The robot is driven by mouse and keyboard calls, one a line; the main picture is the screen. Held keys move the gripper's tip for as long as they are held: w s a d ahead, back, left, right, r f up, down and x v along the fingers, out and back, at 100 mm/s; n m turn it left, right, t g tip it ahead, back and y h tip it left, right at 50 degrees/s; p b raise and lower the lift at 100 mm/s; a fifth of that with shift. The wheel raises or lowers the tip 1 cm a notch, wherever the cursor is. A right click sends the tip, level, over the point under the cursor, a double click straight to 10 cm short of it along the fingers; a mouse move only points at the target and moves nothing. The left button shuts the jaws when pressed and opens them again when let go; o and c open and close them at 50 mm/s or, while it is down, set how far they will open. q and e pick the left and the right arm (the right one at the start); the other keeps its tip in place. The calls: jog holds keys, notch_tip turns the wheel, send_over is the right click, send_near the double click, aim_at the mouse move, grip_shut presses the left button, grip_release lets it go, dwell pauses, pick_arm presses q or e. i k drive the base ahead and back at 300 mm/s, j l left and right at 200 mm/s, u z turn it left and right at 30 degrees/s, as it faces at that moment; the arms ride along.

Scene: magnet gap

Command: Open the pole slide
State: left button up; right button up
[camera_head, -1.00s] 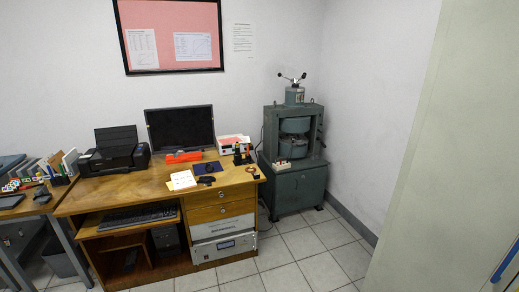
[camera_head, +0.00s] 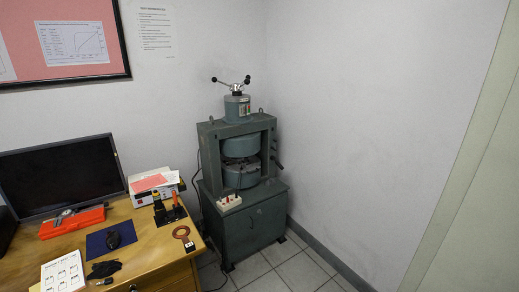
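The green-grey electromagnet (camera_head: 240,150) stands on a cabinet of the same colour in the corner. Its upper pole (camera_head: 241,146) and lower pole (camera_head: 241,175) are drums with a narrow dark gap between them. A handwheel with black-knobbed spokes (camera_head: 236,86) sits on top. Small dark levers (camera_head: 277,162) stick out at the frame's right side. Which part is the pole slide I cannot tell from here. Neither of my grippers is in view.
A wooden desk (camera_head: 150,255) fills the lower left, with a monitor (camera_head: 62,176), a red-orange case (camera_head: 72,221), a white instrument (camera_head: 153,187) and a ring-ended paddle (camera_head: 184,237). A small switch box (camera_head: 228,201) sits at the magnet's front. Tiled floor (camera_head: 285,264) is free before the cabinet.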

aim_at(250, 164)
jog(key=i+l+u, duration=0.35)
jog(key=i, duration=0.15)
jog(key=i+l+u, duration=0.35)
jog(key=i, duration=0.15)
jog(key=i+l+u, duration=0.35)
jog(key=i+l, duration=0.05)
jog(key=i, duration=0.1)
